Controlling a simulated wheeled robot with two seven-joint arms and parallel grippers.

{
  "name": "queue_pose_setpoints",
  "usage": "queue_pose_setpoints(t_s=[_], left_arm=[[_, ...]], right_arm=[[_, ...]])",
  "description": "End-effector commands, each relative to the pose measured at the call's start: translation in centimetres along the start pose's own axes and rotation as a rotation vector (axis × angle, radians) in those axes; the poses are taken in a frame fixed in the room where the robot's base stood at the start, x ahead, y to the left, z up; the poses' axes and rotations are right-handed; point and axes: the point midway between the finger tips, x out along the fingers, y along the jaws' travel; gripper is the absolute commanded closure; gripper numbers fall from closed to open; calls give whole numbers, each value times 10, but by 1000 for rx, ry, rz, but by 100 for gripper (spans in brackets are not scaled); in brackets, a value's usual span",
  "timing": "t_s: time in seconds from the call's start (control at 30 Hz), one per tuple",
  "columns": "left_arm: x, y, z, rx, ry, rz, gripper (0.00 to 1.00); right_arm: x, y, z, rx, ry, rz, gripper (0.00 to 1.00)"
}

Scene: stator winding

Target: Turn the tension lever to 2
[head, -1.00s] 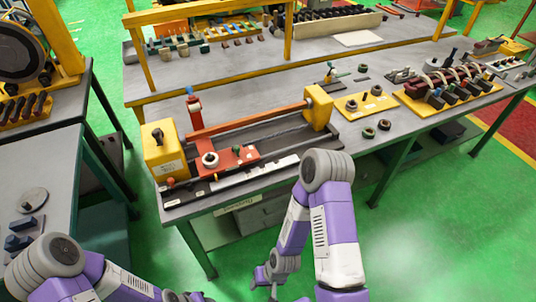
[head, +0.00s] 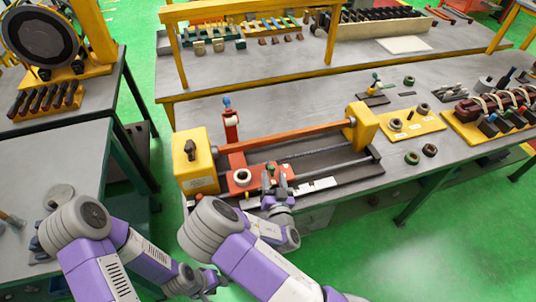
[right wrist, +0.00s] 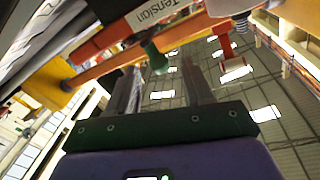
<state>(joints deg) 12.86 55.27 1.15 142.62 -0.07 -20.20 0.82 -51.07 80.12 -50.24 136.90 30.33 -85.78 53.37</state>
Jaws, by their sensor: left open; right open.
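The winding machine's orange-red carriage (head: 240,182) carries a white ring at its left and a small green-knobbed lever (head: 271,168) at its right. In the right wrist view a "Tension" label (right wrist: 166,14) shows near the green knob (right wrist: 156,60). My right gripper (head: 276,180) is open at the carriage's front right, by the lever. In the right wrist view its two fingers (right wrist: 162,78) stand apart with the knob between or just beyond them; contact cannot be told. The lever's scale is not readable. My left gripper (head: 207,284) is open and low in front of the bench, away from the machine.
A yellow end block (head: 195,172) with a black handle stands left of the carriage, and another yellow block (head: 362,127) stands right. A red post (head: 231,125) with a blue top rises behind. A yellow tray (head: 415,127) with rings lies right; loose rings (head: 412,158) lie in front.

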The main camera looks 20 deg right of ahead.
Motion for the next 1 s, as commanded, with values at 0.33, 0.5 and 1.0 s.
queue_pose_setpoints(t_s=[0.33,0.5,1.0], left_arm=[[-4,1,1,-1,-2,0,57],[-5,2,1,-1,-2,0,57],[-5,2,1,0,-2,0,57]], right_arm=[[52,0,0,0,0,-1,50],[67,0,1,0,-2,0,50],[70,1,1,-1,-3,2,77]])
